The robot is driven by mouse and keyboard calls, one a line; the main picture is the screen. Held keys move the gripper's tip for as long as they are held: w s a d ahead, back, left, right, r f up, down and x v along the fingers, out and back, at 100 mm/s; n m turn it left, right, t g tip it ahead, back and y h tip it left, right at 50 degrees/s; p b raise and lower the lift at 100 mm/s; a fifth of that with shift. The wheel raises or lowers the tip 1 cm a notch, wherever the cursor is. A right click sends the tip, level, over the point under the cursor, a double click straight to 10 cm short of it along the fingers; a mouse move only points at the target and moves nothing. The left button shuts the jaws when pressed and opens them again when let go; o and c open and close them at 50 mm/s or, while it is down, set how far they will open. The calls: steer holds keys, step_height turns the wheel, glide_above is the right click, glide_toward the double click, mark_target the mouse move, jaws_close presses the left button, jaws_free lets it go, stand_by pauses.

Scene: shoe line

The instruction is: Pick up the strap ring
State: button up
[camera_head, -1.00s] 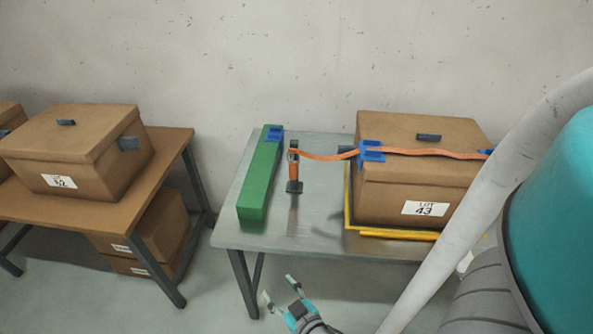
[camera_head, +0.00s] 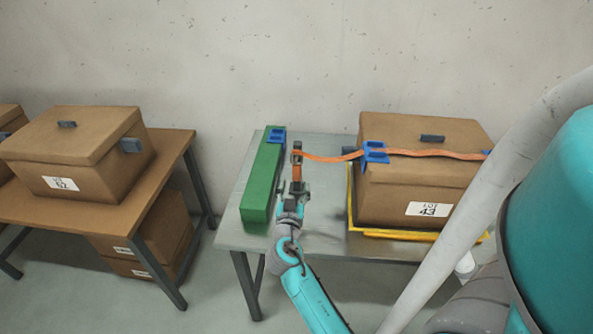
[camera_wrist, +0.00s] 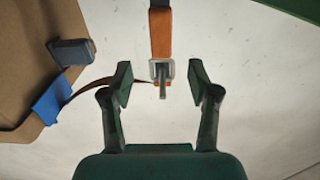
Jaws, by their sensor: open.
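The strap ring (camera_head: 297,152) is a small dark metal piece at the upper end of an upright orange strap length (camera_head: 297,172) on the grey table. In the wrist view the metal ring (camera_wrist: 161,70) shows with a pin, in line with the gap between my fingers. My gripper (camera_head: 294,188) is open, in front of the upright strap in the head view. In the wrist view my gripper (camera_wrist: 162,82) has a finger on each side of the ring, with clear space between. I cannot tell how deep the ring sits between them. My gripper hides the foot of the upright.
A green block (camera_head: 262,180) stands close left of my gripper. A brown box (camera_head: 415,190) stands to the right in a yellow frame (camera_head: 400,236). The orange strap (camera_head: 330,158) runs from the ring to a blue clip (camera_head: 375,152). Bare table (camera_head: 325,215) lies between.

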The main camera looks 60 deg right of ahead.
mark_target(296, 171)
steer(key=x, duration=0.8)
steer(key=shift+w+d+f, duration=0.15)
steer(key=shift+w, duration=0.05)
jaws_close()
